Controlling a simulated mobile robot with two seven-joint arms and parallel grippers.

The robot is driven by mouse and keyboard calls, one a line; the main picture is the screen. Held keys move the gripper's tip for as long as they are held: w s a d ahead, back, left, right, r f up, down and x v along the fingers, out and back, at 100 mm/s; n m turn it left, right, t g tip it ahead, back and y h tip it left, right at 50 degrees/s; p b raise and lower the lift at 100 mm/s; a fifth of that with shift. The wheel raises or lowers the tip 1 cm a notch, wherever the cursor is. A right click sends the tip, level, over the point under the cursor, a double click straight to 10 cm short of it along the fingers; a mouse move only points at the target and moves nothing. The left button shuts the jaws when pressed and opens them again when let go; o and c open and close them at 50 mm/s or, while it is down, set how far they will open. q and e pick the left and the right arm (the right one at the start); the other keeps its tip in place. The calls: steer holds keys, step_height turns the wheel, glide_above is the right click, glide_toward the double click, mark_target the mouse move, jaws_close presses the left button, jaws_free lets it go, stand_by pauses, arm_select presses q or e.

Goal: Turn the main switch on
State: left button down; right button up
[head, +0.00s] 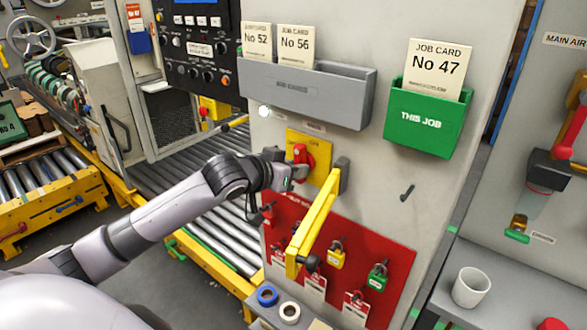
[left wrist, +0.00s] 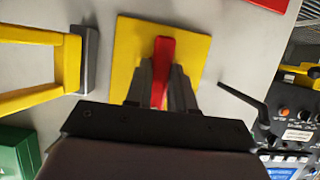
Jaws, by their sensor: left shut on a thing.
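The main switch is a red handle (head: 301,152) on a square yellow plate (head: 322,143) fixed to the grey cabinet front. My left gripper (head: 296,170) is at the plate, its arm coming in from the left. In the left wrist view the red handle (left wrist: 162,52) stands upright in the picture on the yellow plate (left wrist: 192,38). The dark fingers of my left gripper (left wrist: 160,80) are shut on it, one on each side. The handle's lower part is hidden by the gripper. My right gripper does not show.
A yellow bar frame (head: 318,218) on a grey bracket juts out right of the switch. Below is a red board (head: 390,250) with padlocks and tags. Above are a grey card holder (head: 340,98) and a green one (head: 425,140). A cup (head: 471,288) stands lower right.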

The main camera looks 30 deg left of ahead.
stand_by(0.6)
arm_select(q)
steer(key=c, duration=1)
jaws_free()
steer(key=shift+o, duration=0.2)
steer(key=b+v, duration=0.1)
steer(key=v, duration=0.6)
